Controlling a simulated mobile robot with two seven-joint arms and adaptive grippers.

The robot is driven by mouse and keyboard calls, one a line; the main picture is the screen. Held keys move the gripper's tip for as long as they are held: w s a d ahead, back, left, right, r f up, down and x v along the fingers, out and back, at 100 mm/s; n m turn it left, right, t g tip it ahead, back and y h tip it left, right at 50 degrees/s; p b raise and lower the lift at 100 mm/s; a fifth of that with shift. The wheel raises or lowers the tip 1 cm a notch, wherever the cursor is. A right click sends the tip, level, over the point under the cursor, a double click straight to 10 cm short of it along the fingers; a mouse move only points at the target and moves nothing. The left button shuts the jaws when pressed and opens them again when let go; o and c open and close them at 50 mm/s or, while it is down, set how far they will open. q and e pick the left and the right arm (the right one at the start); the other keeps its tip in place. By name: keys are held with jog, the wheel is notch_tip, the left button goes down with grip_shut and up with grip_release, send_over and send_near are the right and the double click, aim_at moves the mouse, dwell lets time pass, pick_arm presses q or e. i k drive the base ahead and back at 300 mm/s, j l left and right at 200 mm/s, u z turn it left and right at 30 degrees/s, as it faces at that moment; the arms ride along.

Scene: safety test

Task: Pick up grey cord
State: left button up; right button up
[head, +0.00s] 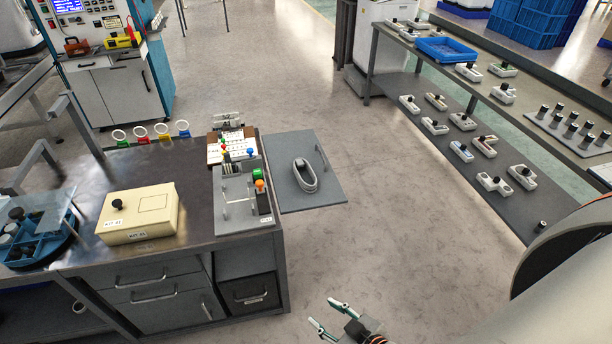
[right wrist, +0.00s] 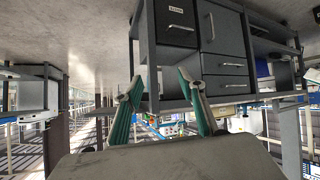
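The grey cord (head: 304,174) lies coiled in an oblong loop on a grey flat panel (head: 325,190) that sticks out from the right side of the workbench. My right gripper (head: 327,316) is at the bottom of the head view, in front of and below the panel, well apart from the cord. Its two fingers are spread with nothing between them. The right wrist view shows the same open fingers (right wrist: 160,105) against an upside-down view of a cabinet; the cord is not in that view. My left gripper does not show in either view.
The workbench (head: 190,185) holds a cream box (head: 138,214), a grey fixture with coloured knobs (head: 243,200) and coloured rings. A shelf (head: 470,180) with several small devices and a blue tray (head: 446,50) stands at right. The floor between is clear.

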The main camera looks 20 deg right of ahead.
aim_at(301, 163)
jog(key=i+l+u, duration=0.1)
jog(key=l+u, duration=0.3)
jog(key=l, duration=0.6)
jog(key=l+u, duration=0.45)
jog(key=l, duration=0.55)
